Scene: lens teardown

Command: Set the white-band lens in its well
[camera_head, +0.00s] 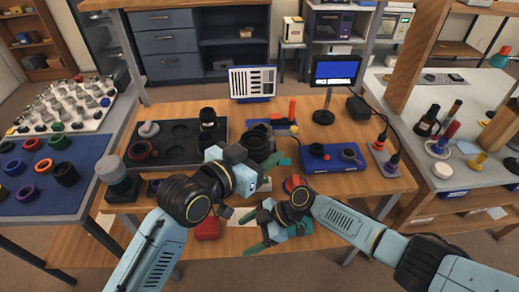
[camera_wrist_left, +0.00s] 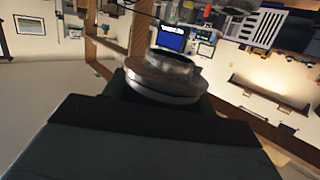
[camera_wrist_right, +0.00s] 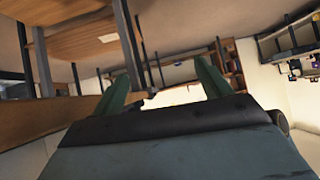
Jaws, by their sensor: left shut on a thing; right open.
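My left gripper (camera_head: 268,160) is shut on a round lens part (camera_wrist_left: 165,80), which has a silvery flange and a pale rim in the left wrist view. I cannot tell for sure that this is the white-band lens. The part is held above the table. A black tray (camera_head: 180,158) with round wells lies at the left of the wooden table.
A blue device (camera_head: 330,160) and a small monitor (camera_head: 335,72) stand at the right of the table. A red box (camera_head: 207,228) is near the front edge. A grey-green stacked cylinder (camera_head: 115,175) stands at the left front. A blue mat (camera_head: 75,202) with rings is further left.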

